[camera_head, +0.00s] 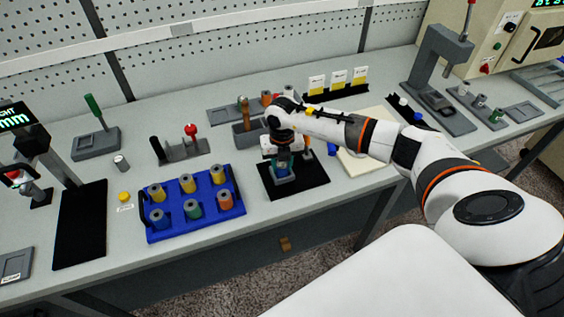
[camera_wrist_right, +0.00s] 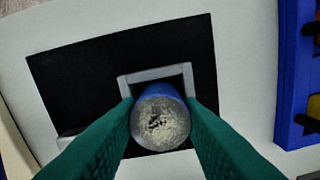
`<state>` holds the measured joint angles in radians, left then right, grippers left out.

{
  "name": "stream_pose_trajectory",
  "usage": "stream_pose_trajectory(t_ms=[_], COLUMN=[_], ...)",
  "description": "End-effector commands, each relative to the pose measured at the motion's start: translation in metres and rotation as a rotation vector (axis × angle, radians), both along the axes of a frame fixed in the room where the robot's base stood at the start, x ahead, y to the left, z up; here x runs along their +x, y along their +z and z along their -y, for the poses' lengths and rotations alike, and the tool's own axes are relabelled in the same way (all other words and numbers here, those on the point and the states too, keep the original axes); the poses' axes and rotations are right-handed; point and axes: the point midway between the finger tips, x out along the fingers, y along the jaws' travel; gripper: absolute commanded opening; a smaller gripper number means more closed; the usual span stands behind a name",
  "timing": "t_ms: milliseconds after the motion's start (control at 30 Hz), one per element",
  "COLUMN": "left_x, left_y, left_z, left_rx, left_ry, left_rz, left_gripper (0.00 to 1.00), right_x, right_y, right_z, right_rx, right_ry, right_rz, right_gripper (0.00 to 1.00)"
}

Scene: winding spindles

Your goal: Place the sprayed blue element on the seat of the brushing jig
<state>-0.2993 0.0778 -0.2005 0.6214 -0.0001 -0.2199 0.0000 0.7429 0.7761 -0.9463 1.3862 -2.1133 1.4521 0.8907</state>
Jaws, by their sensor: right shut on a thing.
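My right gripper (camera_head: 284,162) points down over the brushing jig, a black plate (camera_head: 312,190) with a grey seat (camera_head: 284,183). In the right wrist view its green fingers (camera_wrist_right: 160,122) are shut on the sides of the blue element (camera_wrist_right: 160,92). The element's near end is a speckled grey, rough-looking round face. The grey U-shaped seat (camera_wrist_right: 128,82) shows around the element's far part, on the black plate (camera_wrist_right: 70,75). I cannot tell whether the element touches the seat's floor. My left gripper is not in view.
A blue tray (camera_head: 195,228) with several coloured spindles stands left of the jig; its edge shows in the wrist view (camera_wrist_right: 290,75). A pale board (camera_head: 368,160) lies to the right.

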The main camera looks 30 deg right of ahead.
Motion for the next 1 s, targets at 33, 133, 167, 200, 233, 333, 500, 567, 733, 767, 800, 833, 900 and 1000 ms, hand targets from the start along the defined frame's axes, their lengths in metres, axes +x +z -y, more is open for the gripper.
stream_pose_trajectory(t_ms=[33, 133, 167, 200, 233, 333, 500, 567, 733, 767, 800, 833, 900, 1000], left_x=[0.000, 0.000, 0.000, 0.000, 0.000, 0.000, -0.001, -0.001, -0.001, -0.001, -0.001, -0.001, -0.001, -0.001], left_y=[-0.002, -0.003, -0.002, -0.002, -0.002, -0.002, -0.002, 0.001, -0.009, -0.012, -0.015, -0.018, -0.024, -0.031], left_z=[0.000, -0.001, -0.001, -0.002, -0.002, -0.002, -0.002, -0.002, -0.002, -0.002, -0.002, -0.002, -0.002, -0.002], left_rx=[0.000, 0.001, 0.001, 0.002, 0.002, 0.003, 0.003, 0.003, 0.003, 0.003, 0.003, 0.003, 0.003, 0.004], left_ry=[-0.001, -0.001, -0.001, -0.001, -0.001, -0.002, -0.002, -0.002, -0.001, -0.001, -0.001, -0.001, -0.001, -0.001], left_rz=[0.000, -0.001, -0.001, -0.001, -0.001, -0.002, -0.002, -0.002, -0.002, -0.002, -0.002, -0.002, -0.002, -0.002], left_gripper=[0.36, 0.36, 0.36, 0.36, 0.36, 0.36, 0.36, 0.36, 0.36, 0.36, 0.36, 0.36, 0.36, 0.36], right_x=[0.000, 0.000, 0.000, 0.000, 0.000, 0.000, 0.000, 0.000, 0.001, 0.001, 0.002, 0.002, 0.002, 0.001], right_y=[-0.001, -0.002, -0.002, -0.002, -0.002, -0.002, -0.001, 0.002, 0.019, 0.024, 0.033, 0.039, 0.055, 0.076], right_z=[0.000, 0.000, 0.000, 0.000, 0.000, 0.000, 0.000, 0.000, 0.000, 0.000, 0.001, 0.001, 0.000, 0.000], right_rx=[0.000, 0.000, 0.000, 0.000, 0.000, 0.000, 0.000, 0.000, 0.001, 0.000, 0.000, -0.001, -0.001, -0.001], right_ry=[0.000, 0.000, 0.000, 0.000, 0.000, 0.000, 0.000, 0.000, 0.002, 0.002, 0.002, 0.001, 0.001, 0.002], right_rz=[0.000, 0.000, 0.000, 0.000, 0.000, 0.000, 0.000, 0.001, 0.006, 0.005, 0.008, 0.007, 0.009, 0.007], right_gripper=[0.10, 0.38, 0.43, 0.50, 0.55, 0.55, 0.55, 0.55, 0.55, 0.55, 0.55, 0.55, 0.55, 0.55])
